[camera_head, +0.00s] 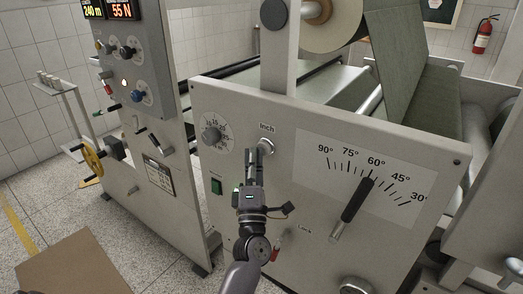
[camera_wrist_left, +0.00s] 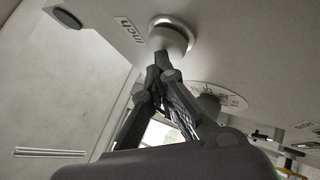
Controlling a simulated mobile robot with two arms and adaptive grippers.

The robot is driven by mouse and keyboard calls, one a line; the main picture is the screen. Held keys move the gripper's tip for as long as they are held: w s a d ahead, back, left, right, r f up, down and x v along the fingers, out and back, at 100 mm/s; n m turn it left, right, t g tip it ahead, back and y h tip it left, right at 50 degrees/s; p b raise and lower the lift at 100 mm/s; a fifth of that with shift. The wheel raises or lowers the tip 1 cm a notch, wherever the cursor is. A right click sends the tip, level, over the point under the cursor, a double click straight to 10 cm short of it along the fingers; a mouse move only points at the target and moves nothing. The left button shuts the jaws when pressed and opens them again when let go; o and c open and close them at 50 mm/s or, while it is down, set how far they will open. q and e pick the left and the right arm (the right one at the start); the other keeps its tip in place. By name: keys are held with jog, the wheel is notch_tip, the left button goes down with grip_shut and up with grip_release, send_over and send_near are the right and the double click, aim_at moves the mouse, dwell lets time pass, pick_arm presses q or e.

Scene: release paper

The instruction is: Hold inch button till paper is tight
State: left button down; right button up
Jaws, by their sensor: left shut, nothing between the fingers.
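The inch button (camera_head: 266,147) is a round pale knob on the machine's front panel (camera_head: 300,240), just below and beside the "Inch" label. My left gripper (camera_head: 254,155) is shut and empty, with its fingertips at the button. In the left wrist view the button (camera_wrist_left: 168,38) stands in a white collar, and the closed fingertips (camera_wrist_left: 163,58) meet its lower edge. They look to be touching it, but I cannot tell how far it is pressed. The greenish paper web (camera_head: 400,65) runs down from the upper right behind the panel. My right gripper is not in view.
A dial (camera_head: 212,136) and a green switch (camera_head: 216,186) sit left of the button. An angle scale with a black lever (camera_head: 352,205) is to the right. A control cabinet (camera_head: 150,120) stands at left, its display reading 55 N.

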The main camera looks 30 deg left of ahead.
pick_arm(q)
jog(key=shift+s+a, duration=0.1)
jog(key=shift+s, duration=0.75)
jog(key=s+p, duration=0.1)
jog(key=s, duration=0.4)
jog(key=shift+a, duration=0.15)
